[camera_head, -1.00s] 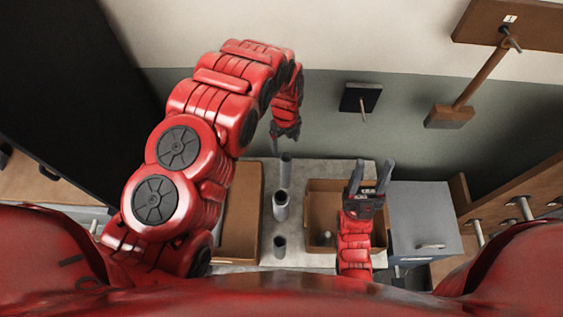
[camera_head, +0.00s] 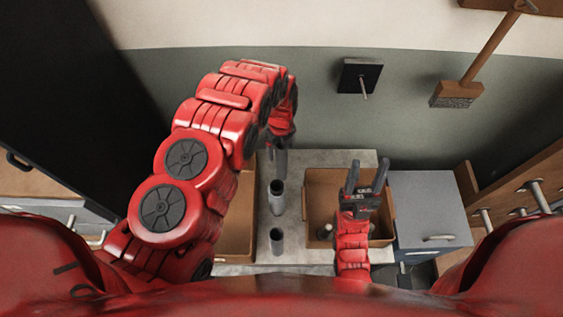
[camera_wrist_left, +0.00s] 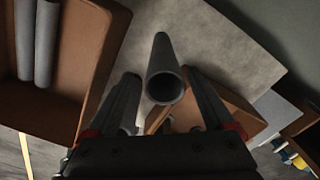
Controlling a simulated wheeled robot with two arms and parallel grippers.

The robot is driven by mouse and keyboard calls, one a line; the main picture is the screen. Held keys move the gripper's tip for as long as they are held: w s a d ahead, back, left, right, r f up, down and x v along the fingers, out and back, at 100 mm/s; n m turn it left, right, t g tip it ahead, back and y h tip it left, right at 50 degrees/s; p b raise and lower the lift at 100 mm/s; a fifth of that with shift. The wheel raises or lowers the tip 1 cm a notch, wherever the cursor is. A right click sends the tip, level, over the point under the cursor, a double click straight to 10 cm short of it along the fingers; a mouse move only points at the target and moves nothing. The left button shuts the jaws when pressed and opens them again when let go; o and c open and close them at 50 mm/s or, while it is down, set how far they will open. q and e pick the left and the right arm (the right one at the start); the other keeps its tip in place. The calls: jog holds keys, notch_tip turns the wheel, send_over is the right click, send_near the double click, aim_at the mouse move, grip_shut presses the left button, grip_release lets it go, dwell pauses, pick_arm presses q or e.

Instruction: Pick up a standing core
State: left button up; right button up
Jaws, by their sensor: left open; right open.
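Grey hollow cores stand upright in a row on the light table (camera_head: 300,160): a near core (camera_head: 277,241), a middle core (camera_head: 276,197) and a far core (camera_head: 281,163). My left gripper (camera_head: 273,150) is open and points down at the far core, overlapping its top in the head view. In the left wrist view, a standing core (camera_wrist_left: 165,85) shows its open top between the two spread fingers, with a gap on each side. Whether the fingertips reach below its rim I cannot tell. My right gripper (camera_head: 367,175) is open and empty over the right brown box.
A brown box (camera_head: 240,225) stands left of the cores; two grey cores (camera_wrist_left: 38,45) lie in it. A right brown box (camera_head: 325,180) holds a small pale item (camera_head: 325,231). A grey cabinet (camera_head: 428,205) stands further right. A black wall plate (camera_head: 358,76) has a peg.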

aim_at(282, 162)
pick_arm(q)
jog(key=shift+w+d+f+p, duration=0.1)
jog(key=shift+w+f+p, duration=0.05)
jog(key=shift+f+p, duration=0.4)
jog(key=shift+w+f+p, duration=0.15)
jog(key=shift+f+p, duration=0.2)
jog(key=shift+f, duration=1.55)
jog(key=shift+c, duration=0.2)
grip_shut()
